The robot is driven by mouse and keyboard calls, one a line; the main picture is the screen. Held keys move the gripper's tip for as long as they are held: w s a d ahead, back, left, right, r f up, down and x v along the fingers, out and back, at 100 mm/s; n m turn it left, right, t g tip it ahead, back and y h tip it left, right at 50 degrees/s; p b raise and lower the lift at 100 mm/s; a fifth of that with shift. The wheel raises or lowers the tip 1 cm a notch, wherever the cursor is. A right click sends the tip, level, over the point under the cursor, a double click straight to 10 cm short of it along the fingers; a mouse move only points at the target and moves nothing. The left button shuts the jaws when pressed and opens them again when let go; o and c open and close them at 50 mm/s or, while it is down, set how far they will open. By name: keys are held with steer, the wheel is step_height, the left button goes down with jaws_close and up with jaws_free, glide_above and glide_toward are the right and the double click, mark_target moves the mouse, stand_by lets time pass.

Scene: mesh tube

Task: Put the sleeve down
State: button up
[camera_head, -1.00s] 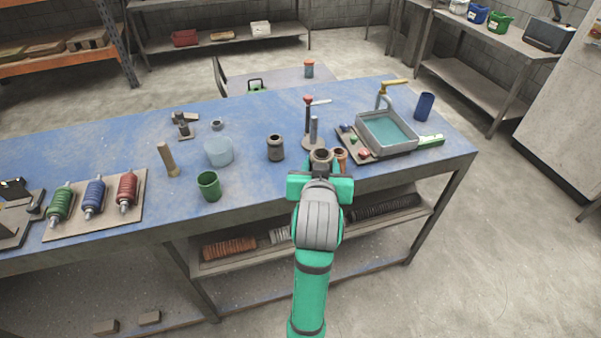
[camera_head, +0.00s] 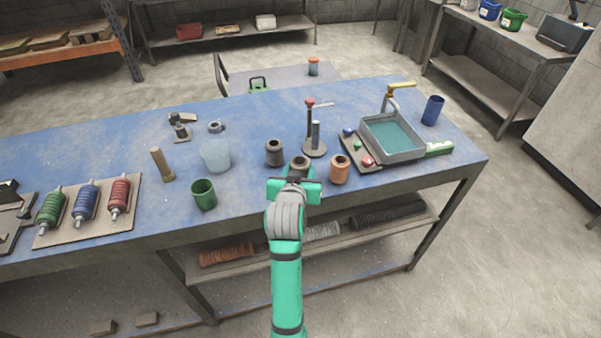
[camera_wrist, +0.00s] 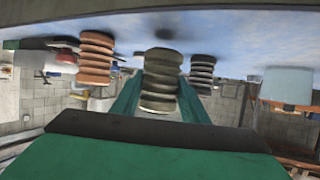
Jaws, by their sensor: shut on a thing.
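My gripper (camera_head: 296,180) is shut on a grey-brown ribbed sleeve (camera_head: 300,161), held upright near the front edge of the blue table. In the wrist view, which looks upside down, the sleeve (camera_wrist: 160,80) sits between the two green fingers, and a dark shadow shows on the table by its end. Whether it touches the table I cannot tell. A copper-coloured ribbed sleeve (camera_head: 340,170) stands to its right, and a dark grey one (camera_head: 275,153) to its left and slightly behind. Both stand apart from my gripper.
The blue table (camera_head: 240,230) holds a green cup (camera_head: 204,195), a pale translucent cup (camera_head: 216,157), and a post stand (camera_head: 315,148) just behind the held sleeve. A water basin (camera_head: 393,138) is at right. Bare table lies between the green cup and my gripper.

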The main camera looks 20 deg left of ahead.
steer(key=shift+s+d+f, duration=0.1)
steer(key=shift+s+f, duration=0.05)
steer(key=shift+f, duration=0.75)
steer(key=shift+f, duration=0.1)
steer(key=o, duration=1.1)
